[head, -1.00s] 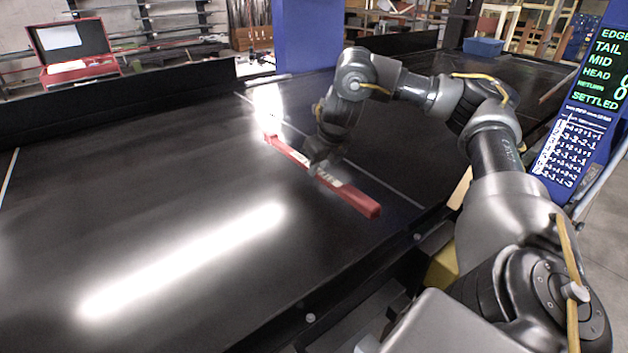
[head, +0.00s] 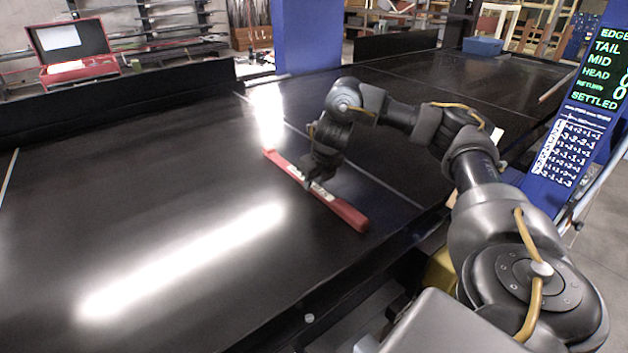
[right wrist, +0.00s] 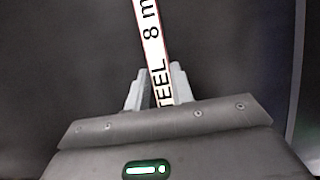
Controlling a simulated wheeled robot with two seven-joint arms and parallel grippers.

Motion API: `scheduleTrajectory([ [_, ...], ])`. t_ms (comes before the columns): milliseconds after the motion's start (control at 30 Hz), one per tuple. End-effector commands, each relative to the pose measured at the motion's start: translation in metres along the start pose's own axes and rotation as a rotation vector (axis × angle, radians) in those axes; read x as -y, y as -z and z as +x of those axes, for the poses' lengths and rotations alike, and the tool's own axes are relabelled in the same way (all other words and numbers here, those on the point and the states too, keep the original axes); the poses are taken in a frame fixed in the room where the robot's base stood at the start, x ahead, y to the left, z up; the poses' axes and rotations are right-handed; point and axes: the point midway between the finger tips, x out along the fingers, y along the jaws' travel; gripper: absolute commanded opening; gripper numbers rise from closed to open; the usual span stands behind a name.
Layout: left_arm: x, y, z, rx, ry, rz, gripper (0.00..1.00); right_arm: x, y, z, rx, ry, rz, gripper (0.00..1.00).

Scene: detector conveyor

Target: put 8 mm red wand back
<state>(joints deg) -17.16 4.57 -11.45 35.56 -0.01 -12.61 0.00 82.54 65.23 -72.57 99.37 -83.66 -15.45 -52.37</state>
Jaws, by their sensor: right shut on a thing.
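The red wand (head: 338,206) is a long bar with a white label, over the black conveyor belt (head: 140,190). I cannot tell whether it touches the belt. In the right wrist view the wand's label (right wrist: 152,45) reads "8 m" and "TEEL", with the rest cut off. My right gripper (head: 310,183) is shut around the wand near its middle, and its fingers (right wrist: 158,90) stand on either side of the label in the right wrist view. The gripped part is partly hidden. My left gripper is out of view.
An open red case (head: 78,68) stands beyond the belt's dark side wall (head: 130,95) at the upper left. A blue post (head: 307,35) rises at the far edge. A blue display panel (head: 585,110) is at right. Much of the belt left of the wand is clear.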

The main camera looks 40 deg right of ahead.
Motion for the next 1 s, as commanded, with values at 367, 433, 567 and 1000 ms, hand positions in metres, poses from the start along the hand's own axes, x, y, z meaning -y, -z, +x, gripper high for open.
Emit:
scheduleTrajectory([
  [367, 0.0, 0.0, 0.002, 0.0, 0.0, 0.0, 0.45, 0.0, 0.001, 0.003, 0.0, 0.0, -0.001, 0.24],
  [433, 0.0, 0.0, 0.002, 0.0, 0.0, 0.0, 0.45, 0.0, 0.001, 0.002, 0.001, 0.0, -0.001, 0.34],
  [567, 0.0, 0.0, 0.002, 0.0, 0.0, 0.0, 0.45, 0.0, 0.001, 0.002, 0.0, 0.0, 0.0, 0.45],
  [1000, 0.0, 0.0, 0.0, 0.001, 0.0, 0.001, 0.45, -0.001, -0.002, -0.01, 0.006, 0.001, -0.003, 0.45],
])
